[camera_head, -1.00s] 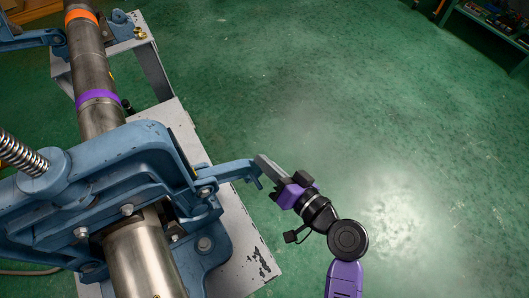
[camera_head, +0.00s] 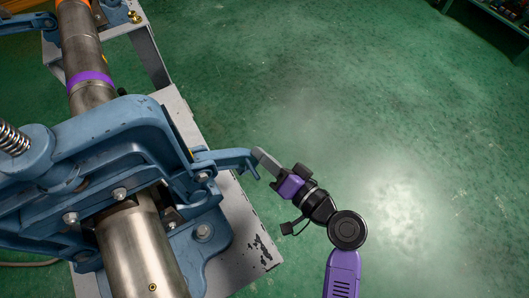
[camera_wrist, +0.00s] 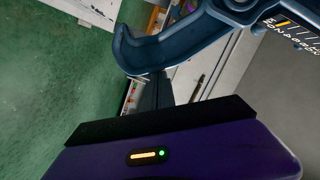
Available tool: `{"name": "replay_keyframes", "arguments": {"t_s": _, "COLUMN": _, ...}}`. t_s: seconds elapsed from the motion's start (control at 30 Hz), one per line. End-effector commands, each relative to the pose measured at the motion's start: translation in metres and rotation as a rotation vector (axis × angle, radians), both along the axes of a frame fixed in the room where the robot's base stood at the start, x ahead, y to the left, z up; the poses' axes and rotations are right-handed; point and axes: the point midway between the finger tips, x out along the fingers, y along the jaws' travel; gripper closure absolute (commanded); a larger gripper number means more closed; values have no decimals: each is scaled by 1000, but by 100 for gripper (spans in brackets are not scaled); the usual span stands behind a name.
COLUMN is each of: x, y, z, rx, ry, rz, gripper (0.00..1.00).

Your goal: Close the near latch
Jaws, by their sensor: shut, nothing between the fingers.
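The near vise (camera_head: 125,140) is a large blue casting at the left of the head view, clamped over a steel pipe (camera_head: 140,250). Its near latch (camera_head: 232,158) is a blue arm that sticks out to the right from the vise's side, with a hooked end. In the wrist view the hooked latch (camera_wrist: 165,48) curves across the top. My gripper (camera_head: 262,160) is shut and empty, with its fingertips at the latch's outer end. It looks touching or very close; I cannot tell which. In the wrist view the dark fingers (camera_wrist: 158,90) extend up below the hook.
A grey, chipped bench (camera_head: 240,235) carries the near vise. A far vise (camera_head: 30,22) stands at the upper left on the same pipe, which has a purple band (camera_head: 90,76). Green floor (camera_head: 350,110) is clear on the right. A shelf (camera_head: 500,18) stands at the upper right.

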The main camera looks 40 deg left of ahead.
Motion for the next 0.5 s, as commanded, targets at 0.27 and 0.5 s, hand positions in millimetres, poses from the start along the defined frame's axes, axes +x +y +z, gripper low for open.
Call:
{"name": "replay_keyframes", "arguments": {"t_s": 0.27, "x": -15, "y": 6, "z": -40, "rx": 91, "ry": 225, "rz": 1, "gripper": 100}}
{"name": "replay_keyframes", "arguments": {"t_s": 0.5, "x": -30, "y": 12, "z": -60, "rx": 161, "ry": 393, "rz": 0, "gripper": 100}}
